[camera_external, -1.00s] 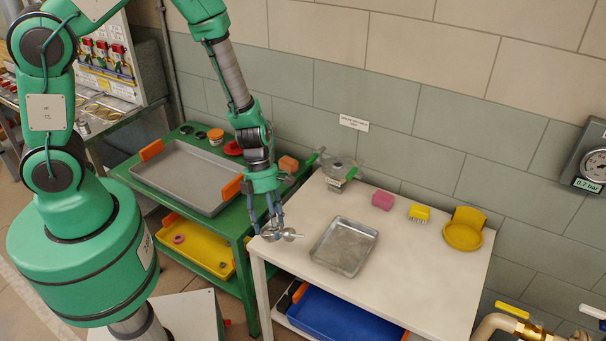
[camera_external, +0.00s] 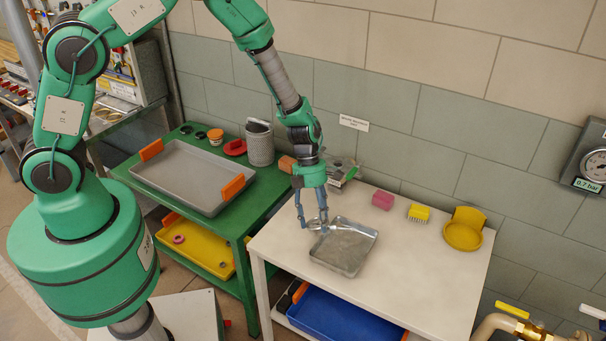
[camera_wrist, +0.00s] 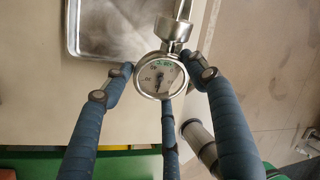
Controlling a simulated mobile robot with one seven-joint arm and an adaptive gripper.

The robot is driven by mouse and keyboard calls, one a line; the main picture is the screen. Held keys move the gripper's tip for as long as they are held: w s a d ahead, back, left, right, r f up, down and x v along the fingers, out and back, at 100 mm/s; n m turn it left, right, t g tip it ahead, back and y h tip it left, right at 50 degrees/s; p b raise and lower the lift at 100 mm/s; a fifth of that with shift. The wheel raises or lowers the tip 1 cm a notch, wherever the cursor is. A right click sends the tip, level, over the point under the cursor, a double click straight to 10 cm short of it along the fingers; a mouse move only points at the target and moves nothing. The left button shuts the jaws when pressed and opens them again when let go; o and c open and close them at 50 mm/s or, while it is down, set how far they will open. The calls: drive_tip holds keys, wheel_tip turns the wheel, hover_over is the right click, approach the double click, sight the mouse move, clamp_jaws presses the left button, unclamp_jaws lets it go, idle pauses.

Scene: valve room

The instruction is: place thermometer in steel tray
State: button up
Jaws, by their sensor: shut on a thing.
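The thermometer (camera_wrist: 159,76) has a round dial face and a metal stem; in the wrist view it sits between my fingers. My gripper (camera_external: 317,225) is shut on it, and it also shows in the wrist view (camera_wrist: 158,80). In the external view the thermometer is small and partly hidden by the fingers. The steel tray (camera_external: 345,262) is a shallow metal tray on the white table, empty as far as I see. My gripper is above the tray's upper left edge. Part of the tray (camera_wrist: 73,40) shows at the upper left of the wrist view.
On the white table (camera_external: 420,285) stand a pink block (camera_external: 382,200), a yellow brush (camera_external: 419,212) and a yellow dish (camera_external: 463,236). A green table (camera_external: 215,222) at left holds a grey tray with orange handles (camera_external: 180,175) and a perforated canister (camera_external: 260,145). The white table's right side is clear.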

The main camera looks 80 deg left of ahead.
drive_tip(key=shift+w, duration=0.8)
drive_tip(key=shift+f+b, duration=0.4)
drive_tip(key=shift+f, duration=1.4)
drive_tip(key=shift+f, duration=0.6)
drive_tip(key=o, duration=1.3)
drive_tip(key=shift+r, duration=0.1)
